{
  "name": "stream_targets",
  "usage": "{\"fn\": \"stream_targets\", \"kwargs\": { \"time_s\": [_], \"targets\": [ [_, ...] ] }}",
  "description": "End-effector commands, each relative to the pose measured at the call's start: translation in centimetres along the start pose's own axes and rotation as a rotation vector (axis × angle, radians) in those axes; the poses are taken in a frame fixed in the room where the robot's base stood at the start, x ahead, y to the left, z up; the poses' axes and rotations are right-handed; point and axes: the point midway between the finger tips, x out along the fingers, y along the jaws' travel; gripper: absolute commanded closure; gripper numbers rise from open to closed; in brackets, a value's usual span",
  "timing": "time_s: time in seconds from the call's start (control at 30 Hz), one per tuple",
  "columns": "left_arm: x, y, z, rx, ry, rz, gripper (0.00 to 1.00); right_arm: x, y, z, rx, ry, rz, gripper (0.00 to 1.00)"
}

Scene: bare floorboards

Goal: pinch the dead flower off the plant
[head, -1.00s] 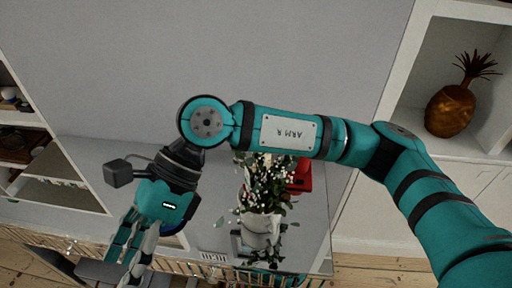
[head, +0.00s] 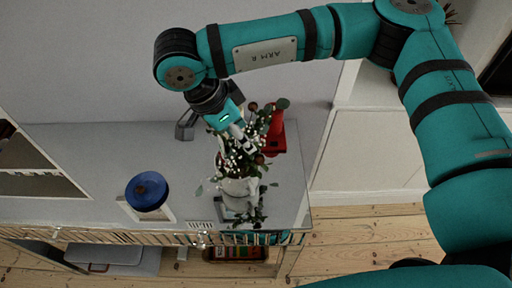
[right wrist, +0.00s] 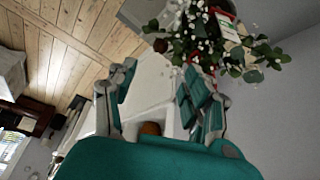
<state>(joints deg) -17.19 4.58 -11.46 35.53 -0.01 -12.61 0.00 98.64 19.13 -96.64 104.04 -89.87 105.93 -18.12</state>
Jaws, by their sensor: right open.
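The plant (head: 246,150) has green leaves, small white blossoms and several reddish-brown heads. It stands in a white pot (head: 240,186) on the cabinet. My right gripper (head: 246,143) is at the upper left of the foliage and covers part of it. In the right wrist view its jaws (right wrist: 160,98) are open with nothing seen held. The plant (right wrist: 215,40) is beyond the fingertips there, and a brown head (right wrist: 160,45) shows at its left edge. I cannot tell for sure which head is the dead flower. My left gripper is out of view.
On the grey cabinet top (head: 90,150) are a blue round object (head: 147,190) left of the plant and a red object (head: 276,130) close behind it. A white shelf unit (head: 365,140) stands at right. Bare floorboards (head: 370,235) lie in front.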

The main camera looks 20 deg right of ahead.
Motion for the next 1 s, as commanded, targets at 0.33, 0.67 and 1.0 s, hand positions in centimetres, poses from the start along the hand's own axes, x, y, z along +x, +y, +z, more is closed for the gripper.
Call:
{"fn": "stream_targets", "kwargs": {
  "time_s": [0.33,0.67,1.0],
  "targets": [
    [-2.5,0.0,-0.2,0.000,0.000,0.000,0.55,6.7,0.1,-0.1,0.000,0.000,0.005,0.49],
    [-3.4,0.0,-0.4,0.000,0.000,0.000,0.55,10.5,0.0,0.0,0.001,-0.002,0.001,0.49],
    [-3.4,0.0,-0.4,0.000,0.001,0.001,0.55,10.8,0.0,0.0,0.000,-0.002,0.000,0.50]
  ]
}}
